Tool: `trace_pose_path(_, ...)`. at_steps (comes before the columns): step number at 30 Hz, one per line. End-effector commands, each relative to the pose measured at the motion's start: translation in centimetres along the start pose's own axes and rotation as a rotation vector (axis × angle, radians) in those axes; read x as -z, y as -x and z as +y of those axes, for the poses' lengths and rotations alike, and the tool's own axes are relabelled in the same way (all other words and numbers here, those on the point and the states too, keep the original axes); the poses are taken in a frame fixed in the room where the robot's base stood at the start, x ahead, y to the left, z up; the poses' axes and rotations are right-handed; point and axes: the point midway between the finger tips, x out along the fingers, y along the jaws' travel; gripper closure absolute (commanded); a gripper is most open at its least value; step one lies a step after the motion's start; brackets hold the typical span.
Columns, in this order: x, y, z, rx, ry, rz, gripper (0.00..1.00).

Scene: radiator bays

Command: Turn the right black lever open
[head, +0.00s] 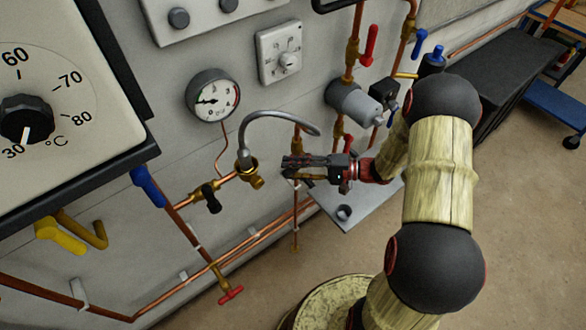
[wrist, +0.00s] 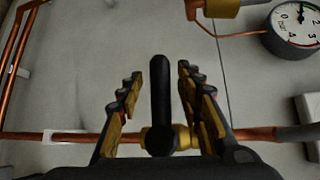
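The right black lever (wrist: 160,95) shows in the wrist view, on a brass valve (wrist: 182,138) in a copper pipe. It sticks out across the pipe, at right angles to it. My gripper (wrist: 159,90) is open with one finger on each side of the lever, with visible gaps to both. In the head view my gripper (head: 287,168) reaches left along the wall and hides this lever. The other black lever (head: 210,198) is in plain view farther left, on a brass valve beside a brass fitting.
A grey hose (head: 270,116) arches just above my gripper. A pressure gauge (head: 212,95) hangs up and left. Copper pipes (head: 235,252) run below. Open floor lies right.

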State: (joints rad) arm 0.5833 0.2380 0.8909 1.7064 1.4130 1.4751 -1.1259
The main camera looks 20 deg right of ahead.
Motion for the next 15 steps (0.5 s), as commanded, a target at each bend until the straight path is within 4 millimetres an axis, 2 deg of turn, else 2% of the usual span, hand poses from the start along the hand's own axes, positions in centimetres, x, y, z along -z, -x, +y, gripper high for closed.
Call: trace_pose_path(15,0.00,0.03,0.00,0.000,0.000,0.000,0.91)
